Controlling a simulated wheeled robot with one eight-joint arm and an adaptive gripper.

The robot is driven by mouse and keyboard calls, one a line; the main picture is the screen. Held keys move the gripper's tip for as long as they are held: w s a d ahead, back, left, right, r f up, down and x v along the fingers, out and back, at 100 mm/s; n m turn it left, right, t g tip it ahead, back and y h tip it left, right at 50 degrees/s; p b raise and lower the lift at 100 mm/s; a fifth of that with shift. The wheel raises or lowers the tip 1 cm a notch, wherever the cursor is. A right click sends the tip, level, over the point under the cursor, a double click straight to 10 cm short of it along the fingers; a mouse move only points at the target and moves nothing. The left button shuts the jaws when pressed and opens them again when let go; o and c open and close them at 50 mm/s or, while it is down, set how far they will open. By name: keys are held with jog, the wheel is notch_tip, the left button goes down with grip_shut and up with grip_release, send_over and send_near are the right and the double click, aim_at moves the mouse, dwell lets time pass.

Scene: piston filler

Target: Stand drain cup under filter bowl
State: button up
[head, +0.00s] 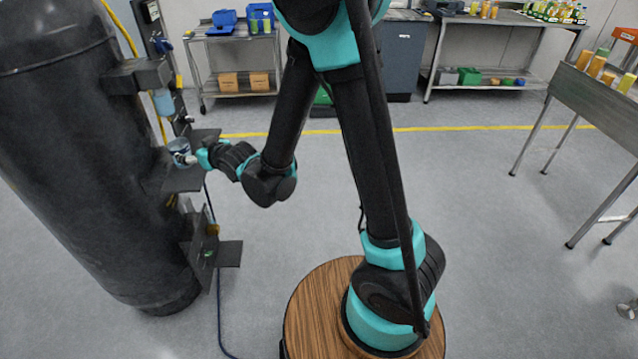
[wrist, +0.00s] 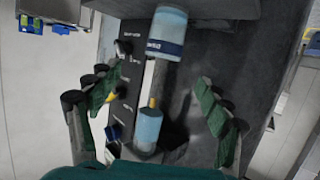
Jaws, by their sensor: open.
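The drain cup (head: 180,147), pale with a dark blue band, stands on a small black shelf (head: 184,181) beside the black tank. The light blue filter bowl (head: 163,102) hangs above it, slightly to the left in the head view. My gripper (head: 191,158) is at the cup's right side. In the wrist view my gripper (wrist: 157,92) is open, with green pads apart on both sides. The banded cup (wrist: 168,34) shows beyond the fingers at the top, and the bowl (wrist: 148,126) with an amber tip shows lower down. Whether a finger touches the cup I cannot tell.
The big black tank (head: 80,150) fills the left. A lower black ledge (head: 229,254) and a dark blue hose (head: 220,315) are below the shelf. A steel table (head: 600,110) is at the right.

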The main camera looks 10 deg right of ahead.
jog(key=s+d+f+m+g+h, duration=0.1)
jog(key=d+m+h, duration=0.15)
jog(key=d, duration=1.05)
jog(key=d+f+m+g+h, duration=0.15)
jog(key=d+h, duration=0.25)
jog(key=d, duration=0.8)
jog(key=s+d+f+m+g+h, duration=0.1)
jog(key=s+d+f+m+g, duration=0.1)
jog(key=s+d, duration=0.7)
jog(key=s+d+f+m+g+h, duration=0.1)
jog(key=s+d+f, duration=0.3)
jog(key=s+d, duration=0.5)
jog(key=shift+s+d+m+g+h, duration=0.2)
jog(key=shift+s+m+g+h, duration=0.15)
jog(key=shift+s+m+g, duration=0.25)
jog(key=shift+w, duration=0.2)
